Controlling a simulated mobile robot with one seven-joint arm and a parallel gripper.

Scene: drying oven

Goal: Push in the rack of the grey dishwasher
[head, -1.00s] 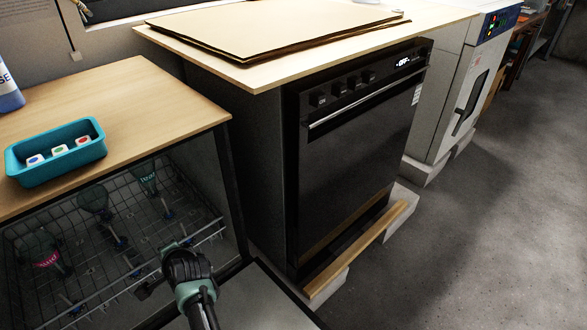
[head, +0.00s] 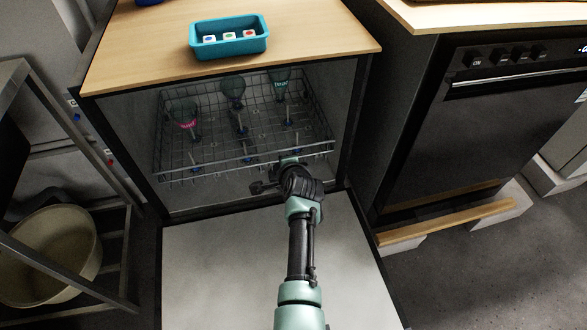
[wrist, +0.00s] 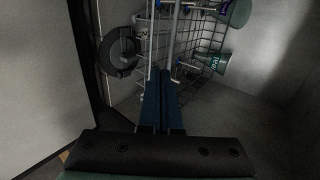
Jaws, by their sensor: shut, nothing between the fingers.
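The dishwasher has its door (head: 265,270) folded down flat and its cavity open at the front. The wire rack (head: 245,150) is inside the cavity, with its front rail close to the opening. It holds glass vessels, one with a pink label (head: 187,123) and one with a teal label (head: 281,84). My gripper (head: 289,160) is at the right part of the rack's front rail. In the wrist view the blue fingers (wrist: 161,75) are together and empty, pointing at the rack wires (wrist: 200,40). I cannot tell whether they touch the rack.
A teal tray (head: 230,47) with small coloured-dot blocks stands on the wooden top (head: 130,65). A black oven (head: 500,110) stands to the right, with a wooden strip (head: 450,222) low in front. A metal frame with a beige basin (head: 45,255) is at the left. Floor is free at lower right.

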